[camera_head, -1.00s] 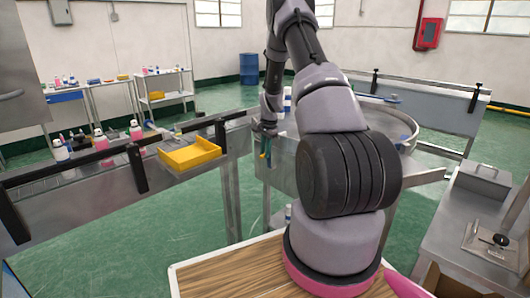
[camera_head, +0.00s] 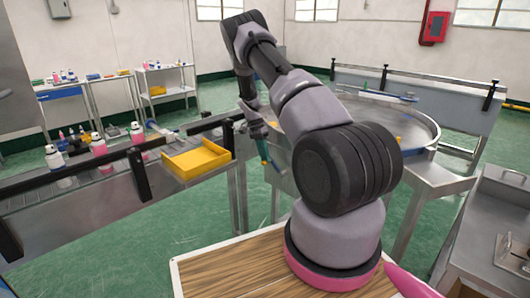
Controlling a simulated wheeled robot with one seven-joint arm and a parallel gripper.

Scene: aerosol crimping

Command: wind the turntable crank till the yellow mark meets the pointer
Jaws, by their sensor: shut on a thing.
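The turntable (camera_head: 375,116) is a wide round metal pan behind my arm, right of centre. My arm covers its left and front parts. A small yellow spot (camera_head: 398,140) shows near its front right rim; I cannot tell whether it is the mark. I cannot make out the pointer for certain. My gripper (camera_head: 262,140) is at the turntable's left side, pointing down, small and partly blurred into the background. It is shut on a slim teal-green handle (camera_head: 264,153), which appears to be the crank's grip. The rest of the crank is hard to make out.
A yellow tray (camera_head: 196,160) sits on the conveyor end just left of my gripper. Pink and white bottles (camera_head: 98,144) stand along the conveyor behind a black rail. A metal bench (camera_head: 480,230) is at the right. Open green floor lies below the conveyor.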

